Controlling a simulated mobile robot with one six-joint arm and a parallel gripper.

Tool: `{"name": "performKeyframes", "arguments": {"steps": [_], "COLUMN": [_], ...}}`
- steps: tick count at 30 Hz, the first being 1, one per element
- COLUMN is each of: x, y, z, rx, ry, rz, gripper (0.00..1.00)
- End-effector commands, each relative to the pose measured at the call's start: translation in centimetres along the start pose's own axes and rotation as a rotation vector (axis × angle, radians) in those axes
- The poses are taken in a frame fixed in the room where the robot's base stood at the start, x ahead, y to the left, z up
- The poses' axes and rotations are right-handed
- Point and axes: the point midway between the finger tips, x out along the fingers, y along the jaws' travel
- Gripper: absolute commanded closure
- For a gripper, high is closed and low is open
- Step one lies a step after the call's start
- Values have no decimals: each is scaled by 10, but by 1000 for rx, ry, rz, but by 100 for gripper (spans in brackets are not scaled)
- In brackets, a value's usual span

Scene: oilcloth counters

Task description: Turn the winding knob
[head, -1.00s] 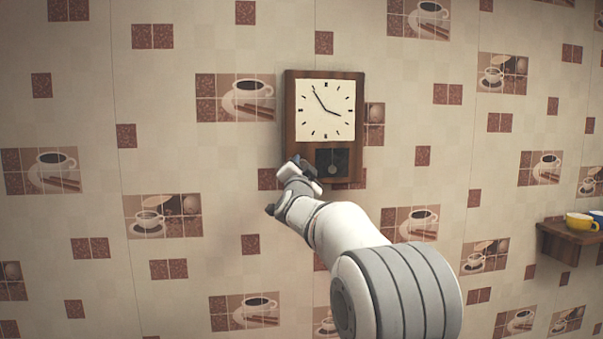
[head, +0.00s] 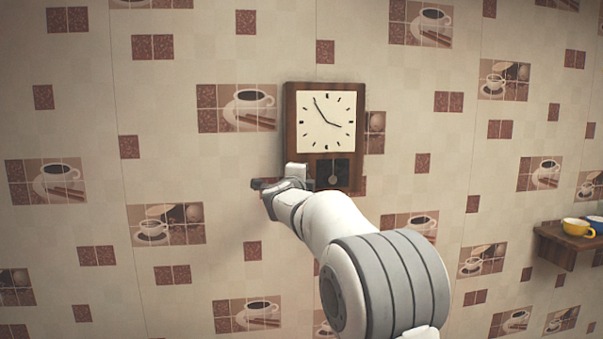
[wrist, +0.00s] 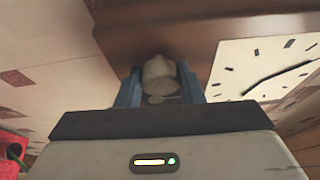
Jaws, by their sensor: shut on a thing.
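A wooden wall clock (head: 290,130) with a white dial (head: 327,120) and a dark pendulum window (head: 345,172) hangs in the middle of the head view. In the wrist view, a pale, rounded winding knob (wrist: 159,74) stands out from the clock's brown side (wrist: 165,30). The blue fingers of my gripper (wrist: 158,90) are on both sides of the knob, shut on it. In the head view, my gripper (head: 268,184) is at the clock's lower left edge, where the knob is hidden. The dial (wrist: 255,65) shows at the right of the wrist view.
The wall is patterned with cups and brown squares. A small wooden shelf (head: 560,244) at the far right holds a yellow cup (head: 577,228) and a blue one (head: 597,222). A red object (wrist: 12,146) shows at the lower left of the wrist view.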

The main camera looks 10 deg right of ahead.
Motion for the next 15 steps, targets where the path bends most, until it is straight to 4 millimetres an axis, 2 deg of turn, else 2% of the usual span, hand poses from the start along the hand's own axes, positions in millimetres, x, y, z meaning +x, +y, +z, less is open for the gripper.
{"name": "performKeyframes", "arguments": {"steps": [1, 15], "x": [0, 0], "y": [-4, -2], "z": [0, -1], "rx": [21, 112], "ry": [0, 4], "rz": [6, 42], "gripper": [89, 89]}}
